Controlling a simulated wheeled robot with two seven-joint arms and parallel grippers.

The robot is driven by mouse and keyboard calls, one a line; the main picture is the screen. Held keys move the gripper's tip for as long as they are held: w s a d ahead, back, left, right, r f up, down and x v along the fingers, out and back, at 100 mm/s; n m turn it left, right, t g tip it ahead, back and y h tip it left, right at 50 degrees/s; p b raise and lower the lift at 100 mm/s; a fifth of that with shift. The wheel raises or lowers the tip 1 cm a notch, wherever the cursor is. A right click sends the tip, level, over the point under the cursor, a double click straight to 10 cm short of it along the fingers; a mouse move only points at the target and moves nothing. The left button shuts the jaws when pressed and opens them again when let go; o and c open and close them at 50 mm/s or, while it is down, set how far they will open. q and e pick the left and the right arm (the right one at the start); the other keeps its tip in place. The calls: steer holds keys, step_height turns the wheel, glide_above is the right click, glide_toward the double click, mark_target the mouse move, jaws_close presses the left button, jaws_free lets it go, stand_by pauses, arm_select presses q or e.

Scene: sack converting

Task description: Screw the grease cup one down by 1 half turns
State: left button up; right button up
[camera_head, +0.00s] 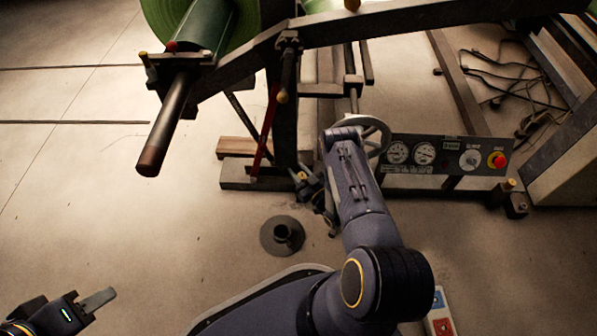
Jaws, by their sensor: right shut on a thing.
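My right arm reaches up from the bottom centre to the foot of the machine's upright. My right gripper (308,184) is low beside that upright, partly hidden by its own wrist and dark against the frame. It is shut on a small part there, which I take to be the grease cup; a small brass-yellow knob (302,175) shows at the jaws. I cannot make out the cup's body or thread. My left gripper (98,300) is at the bottom left, empty above the bare floor; only one grey finger shows clearly.
A handwheel (384,140) stands just right of my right wrist, with a control panel (440,155) with gauges and a red button beyond it. A green roll on a shaft (170,120) juts out at upper left. A dark round base (281,252) stands on the floor. The left floor is clear.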

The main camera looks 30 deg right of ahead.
steer(key=shift+m+h, duration=0.3)
steer(key=shift+h, duration=0.2)
